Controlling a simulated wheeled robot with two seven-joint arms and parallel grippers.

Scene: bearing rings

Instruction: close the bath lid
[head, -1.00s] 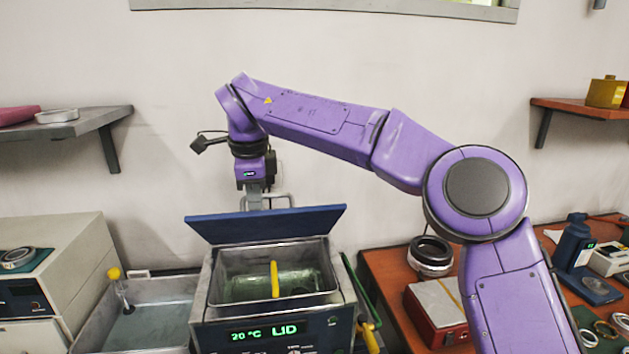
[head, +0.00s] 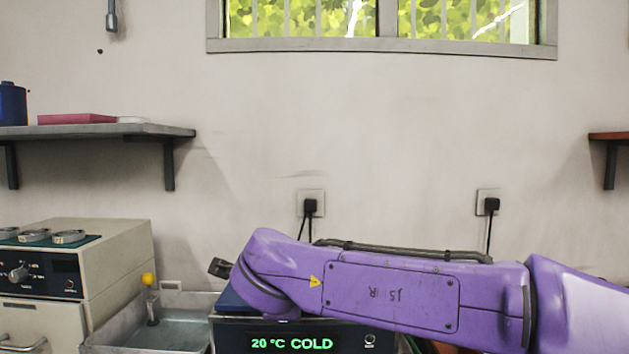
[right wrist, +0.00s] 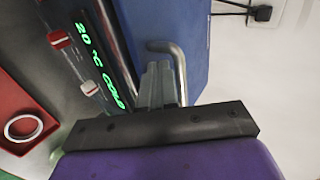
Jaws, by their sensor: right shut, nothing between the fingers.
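The bath (head: 235,335) stands at the bottom middle of the head view, mostly behind my right arm. Its display (head: 290,344) reads 20 °C COLD and also shows in the right wrist view (right wrist: 100,65). The blue lid (head: 230,303) lies down over the bath top; only its left part shows in the head view. In the right wrist view the lid (right wrist: 198,40) is a broad blue panel with a bent metal handle (right wrist: 180,65). My right gripper (right wrist: 158,70) is shut and empty, right by the handle; I cannot tell whether they touch. My left gripper is out of view.
A metal basin (head: 180,325) holding a yellow-topped item (head: 149,280) is left of the bath. A beige cabinet (head: 115,265) with several rings stands further left. A red tray (right wrist: 40,100) with a ring shows in the right wrist view. The wall above is mostly clear.

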